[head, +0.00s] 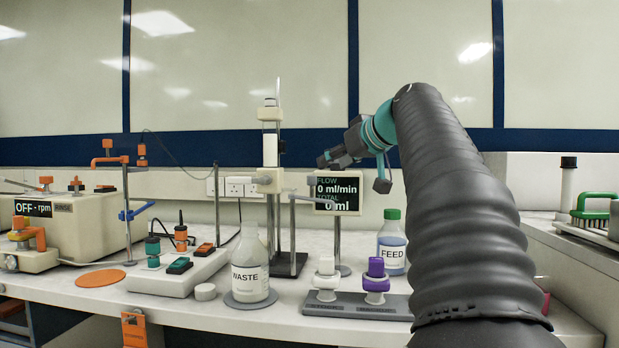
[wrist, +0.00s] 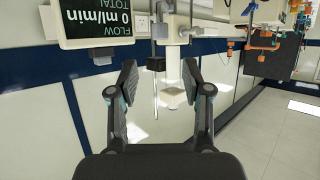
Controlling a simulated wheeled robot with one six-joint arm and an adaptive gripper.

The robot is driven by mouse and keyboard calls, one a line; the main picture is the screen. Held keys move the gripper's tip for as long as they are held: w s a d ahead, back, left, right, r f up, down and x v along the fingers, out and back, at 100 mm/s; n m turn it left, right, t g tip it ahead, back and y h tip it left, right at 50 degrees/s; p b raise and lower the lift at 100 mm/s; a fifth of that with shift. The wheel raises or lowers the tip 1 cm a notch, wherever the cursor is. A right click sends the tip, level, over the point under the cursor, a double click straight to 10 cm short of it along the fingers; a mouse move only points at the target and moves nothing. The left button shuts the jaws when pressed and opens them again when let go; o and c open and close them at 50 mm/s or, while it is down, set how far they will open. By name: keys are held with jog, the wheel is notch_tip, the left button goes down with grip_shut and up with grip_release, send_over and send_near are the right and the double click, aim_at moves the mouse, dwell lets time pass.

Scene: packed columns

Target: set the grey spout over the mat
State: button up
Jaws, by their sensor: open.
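What looks like the grey spout (head: 303,197) is a thin bent arm beside the cream clamp block (head: 269,181) on the column stand, left of the flow display. In the wrist view the clamp block (wrist: 171,30) shows upside down beyond the fingers. A flat round orange mat (head: 100,278) lies bare on the bench at the left. A round grey pad (head: 232,300) lies under the WASTE bottle (head: 248,262). My gripper (head: 332,160) is raised above the display, near the column. In the wrist view my gripper (wrist: 158,82) is open, with nothing held between its fingers.
The flow display (head: 338,193) stands just below my gripper. A FEED bottle (head: 391,245) stands behind the grey rack (head: 355,306) with white and purple fittings. The switch box (head: 178,270) and orange-clamped stand (head: 126,205) are at left.

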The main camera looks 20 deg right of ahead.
aim_at(311, 192)
jog(key=x, duration=1)
jog(key=shift+w+f, duration=0.1)
jog(key=shift+w, duration=0.05)
grip_shut()
